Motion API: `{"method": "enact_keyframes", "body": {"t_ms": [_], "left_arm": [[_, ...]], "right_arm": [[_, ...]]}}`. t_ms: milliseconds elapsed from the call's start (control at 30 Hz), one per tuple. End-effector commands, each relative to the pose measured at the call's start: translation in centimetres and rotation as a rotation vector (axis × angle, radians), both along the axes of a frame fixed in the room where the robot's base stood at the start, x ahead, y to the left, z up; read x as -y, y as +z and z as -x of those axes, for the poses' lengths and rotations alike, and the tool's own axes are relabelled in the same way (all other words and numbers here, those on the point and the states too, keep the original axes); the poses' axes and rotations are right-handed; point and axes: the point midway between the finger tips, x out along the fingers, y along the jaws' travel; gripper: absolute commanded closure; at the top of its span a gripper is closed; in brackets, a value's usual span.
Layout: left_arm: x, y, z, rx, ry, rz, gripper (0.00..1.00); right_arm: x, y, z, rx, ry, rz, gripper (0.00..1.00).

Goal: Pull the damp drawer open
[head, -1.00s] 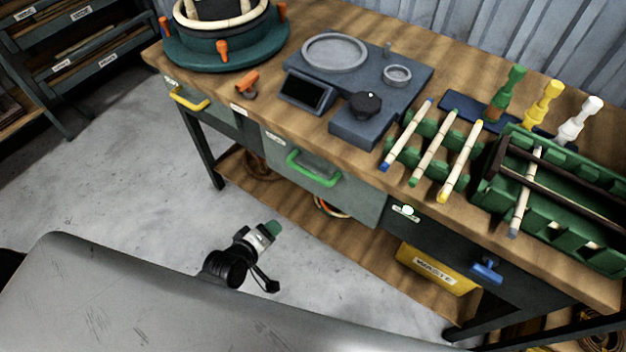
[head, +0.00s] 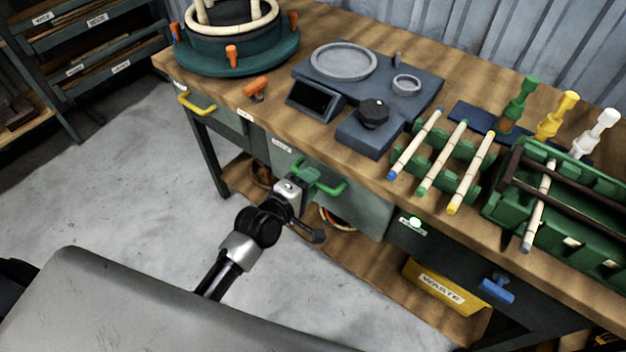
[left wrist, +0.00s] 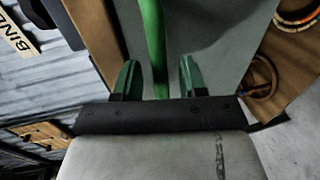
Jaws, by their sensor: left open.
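The bench has a grey middle drawer (head: 365,212) with a green bar handle (head: 333,192); it looks shut. Its small label (head: 283,146) is too small to read. My left gripper (head: 303,179) is open at this handle. In the left wrist view the green handle (left wrist: 153,45) runs between my two green fingertips (left wrist: 157,80), with a gap on each side. The fingers partly hide the handle in the head view. My right gripper is not in view.
A yellow-handled drawer (head: 197,104) is to the left and a blue handle (head: 497,289) to the right. A yellow waste bin (head: 446,290) stands on the low shelf. Rattan sticks on green holders (head: 440,160) lie on the bench top. Grey floor (head: 110,185) is clear at left.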

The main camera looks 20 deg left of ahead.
Motion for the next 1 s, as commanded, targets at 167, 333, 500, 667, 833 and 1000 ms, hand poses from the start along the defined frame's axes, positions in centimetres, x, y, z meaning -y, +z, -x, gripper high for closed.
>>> {"method": "enact_keyframes", "body": {"t_ms": [167,333,500,667,833,1000], "left_arm": [[0.47,-0.35,-1.32,-0.001,0.000,0.000,0.58],[0.55,-0.34,-1.53,0.000,0.000,-0.001,0.58],[0.54,-0.35,-1.50,-0.001,0.000,-0.001,0.64],[0.53,-0.35,-1.49,-0.001,0.000,-0.001,0.89],[0.53,-0.36,-1.48,-0.001,0.000,-0.001,1.00],[0.52,-0.36,-1.45,-0.001,0.000,-0.001,1.00]], "right_arm": [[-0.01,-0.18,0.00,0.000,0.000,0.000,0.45],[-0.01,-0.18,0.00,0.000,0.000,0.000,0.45],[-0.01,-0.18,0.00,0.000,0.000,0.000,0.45],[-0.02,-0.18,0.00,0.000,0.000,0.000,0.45],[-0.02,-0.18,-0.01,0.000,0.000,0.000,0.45],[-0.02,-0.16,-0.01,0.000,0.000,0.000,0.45]]}}
